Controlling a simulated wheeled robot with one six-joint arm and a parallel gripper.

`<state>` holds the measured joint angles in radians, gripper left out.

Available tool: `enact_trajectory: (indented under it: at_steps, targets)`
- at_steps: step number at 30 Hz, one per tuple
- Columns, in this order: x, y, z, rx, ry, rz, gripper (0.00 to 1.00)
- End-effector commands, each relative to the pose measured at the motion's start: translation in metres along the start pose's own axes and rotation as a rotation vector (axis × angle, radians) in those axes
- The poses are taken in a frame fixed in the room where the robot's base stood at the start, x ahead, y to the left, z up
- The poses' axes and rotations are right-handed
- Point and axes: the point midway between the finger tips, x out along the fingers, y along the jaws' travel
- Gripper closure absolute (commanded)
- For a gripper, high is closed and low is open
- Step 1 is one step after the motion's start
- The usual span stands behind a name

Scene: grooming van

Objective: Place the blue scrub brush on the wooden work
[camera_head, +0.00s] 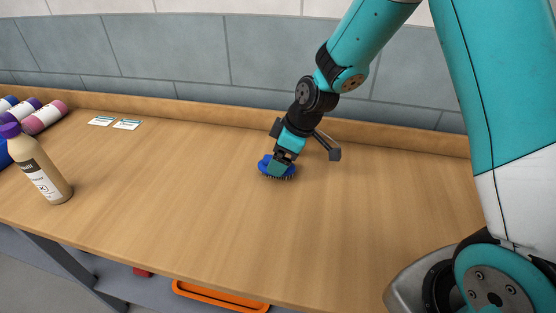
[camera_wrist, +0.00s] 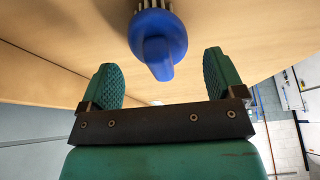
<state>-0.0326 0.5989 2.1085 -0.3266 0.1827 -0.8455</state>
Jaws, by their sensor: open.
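The blue scrub brush (camera_head: 266,165) lies on the wooden work surface (camera_head: 180,175), bristles down, near the middle of the counter in the head view. My gripper (camera_head: 281,165) is right at the brush and hides part of it. In the wrist view, the brush (camera_wrist: 157,38) shows its blue handle end between and just beyond the fingertips. The two green padded fingers of my gripper (camera_wrist: 167,75) stand wide apart, with a gap on each side of the brush. The bristles show at the top edge, against the wood.
A tan bottle with a purple cap (camera_head: 42,170) stands at the left. Rolled items (camera_head: 45,116) lie behind it, near two small cards (camera_head: 127,124). An orange tray (camera_head: 222,297) is below the counter's front edge. The wood around the brush is clear.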

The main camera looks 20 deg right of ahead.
Motion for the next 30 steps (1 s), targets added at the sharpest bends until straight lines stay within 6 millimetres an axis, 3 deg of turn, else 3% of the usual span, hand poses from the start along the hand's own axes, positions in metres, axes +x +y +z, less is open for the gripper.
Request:
enact_trajectory:
  at_steps: [9,17,20,25,30]
  targets:
    - [-0.07,0.001,0.0,0.0,0.003,0.005,0.12]
    - [-0.1,-0.004,-0.001,0.004,0.001,-0.003,0.12]
    - [-0.114,-0.028,-0.008,0.036,-0.001,-0.023,0.12]
    - [-0.151,-0.113,-0.014,0.162,-0.026,-0.092,0.12]
    - [-0.18,-0.193,0.003,0.296,-0.078,-0.15,0.12]
